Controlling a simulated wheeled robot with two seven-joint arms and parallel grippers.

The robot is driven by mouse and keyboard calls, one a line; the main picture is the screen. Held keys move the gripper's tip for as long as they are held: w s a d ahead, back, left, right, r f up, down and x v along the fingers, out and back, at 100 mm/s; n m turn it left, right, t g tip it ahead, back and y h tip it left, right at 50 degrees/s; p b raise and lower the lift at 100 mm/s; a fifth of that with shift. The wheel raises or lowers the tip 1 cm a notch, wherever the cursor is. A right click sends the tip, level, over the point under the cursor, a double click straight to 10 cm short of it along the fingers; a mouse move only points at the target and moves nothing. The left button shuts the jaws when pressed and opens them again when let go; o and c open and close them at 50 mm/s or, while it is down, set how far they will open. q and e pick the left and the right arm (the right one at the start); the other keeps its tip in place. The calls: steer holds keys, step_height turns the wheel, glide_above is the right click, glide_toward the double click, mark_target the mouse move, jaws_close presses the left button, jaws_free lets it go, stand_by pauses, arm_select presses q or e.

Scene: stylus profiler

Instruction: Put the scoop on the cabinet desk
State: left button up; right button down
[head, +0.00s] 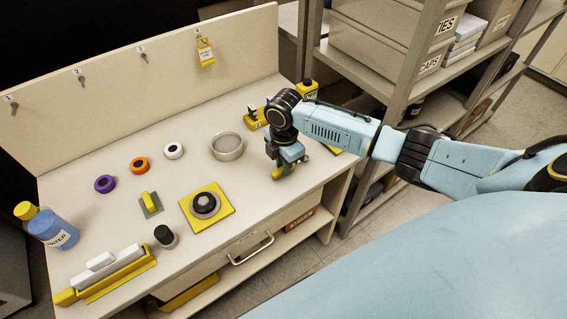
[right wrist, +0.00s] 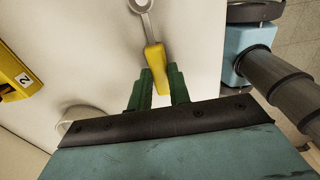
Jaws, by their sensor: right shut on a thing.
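My right gripper (head: 283,168) is over the right front part of the pale cabinet desk (head: 130,215). In the right wrist view its green fingers (right wrist: 158,85) are shut on the yellow handle of the scoop (right wrist: 154,57). The scoop's grey ring-shaped head (right wrist: 143,8) points away from the fingers and is cut off by the top edge. In the head view only a bit of yellow (head: 277,174) shows at the fingertips. I cannot tell whether the scoop touches the desk top. My left gripper is not in view.
A round grey dish (head: 227,154) stands left of the gripper. A yellow square pad with a dark puck (head: 229,206), coloured rolls (head: 139,165), a water bottle (head: 52,229) and a white-and-yellow bar (head: 108,270) are further left. A shelf rack (head: 411,50) stands to the right.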

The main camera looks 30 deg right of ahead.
steer(key=shift+f, duration=0.1)
steer(key=c, duration=1.3)
jaws_free()
step_height(320, 180, up, 12)
steer(key=p, duration=0.1)
steer(key=shift+p, duration=0.4)
steer(key=shift+d, duration=0.1)
